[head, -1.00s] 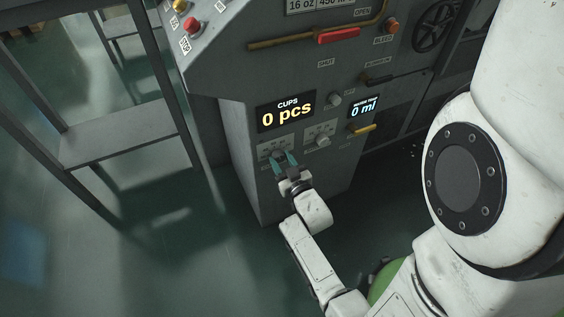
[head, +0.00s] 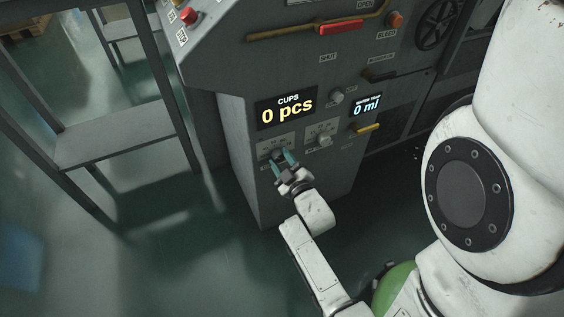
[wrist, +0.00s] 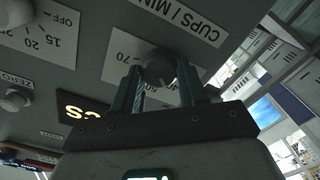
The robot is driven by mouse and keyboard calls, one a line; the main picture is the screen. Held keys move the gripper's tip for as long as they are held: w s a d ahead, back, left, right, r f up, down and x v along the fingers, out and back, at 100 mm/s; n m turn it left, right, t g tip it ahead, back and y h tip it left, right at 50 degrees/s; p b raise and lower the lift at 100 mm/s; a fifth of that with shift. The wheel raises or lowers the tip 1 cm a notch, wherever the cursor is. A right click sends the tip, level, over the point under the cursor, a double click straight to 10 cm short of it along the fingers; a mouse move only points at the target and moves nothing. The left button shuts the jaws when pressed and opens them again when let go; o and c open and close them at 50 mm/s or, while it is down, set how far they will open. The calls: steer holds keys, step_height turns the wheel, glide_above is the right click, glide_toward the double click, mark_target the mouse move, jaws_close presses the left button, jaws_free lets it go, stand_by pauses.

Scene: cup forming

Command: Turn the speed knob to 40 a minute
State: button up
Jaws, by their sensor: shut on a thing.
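The speed knob (wrist: 158,66) is a dark round knob on a pale scale plate marked CUPS / MIN in the wrist view, which shows the panel upside down. A 70 and parts of other numbers show around it; I cannot read which mark it points to. In the head view the knob (head: 277,153) is small and partly covered. My gripper (head: 283,159) reaches the low front panel from below. Its two teal fingers stand on either side of the knob, shut on it; the gripper also shows in the wrist view (wrist: 160,76).
A CUPS display (head: 286,111) reading 0 pcs is above the knob. A pale knob (head: 324,140) on another scale plate, a pale round control (head: 336,97) and a yellow handle (head: 368,128) lie to the right. A metal stand (head: 128,135) is at left, with open floor between.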

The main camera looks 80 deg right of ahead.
stand_by(0.3)
steer(key=o, duration=1.1)
steer(key=shift+c, duration=0.2)
steer(key=p+v, duration=0.2)
steer(key=v, duration=0.8)
steer(key=shift+s+a, duration=0.25)
steer(key=shift+s, duration=0.05)
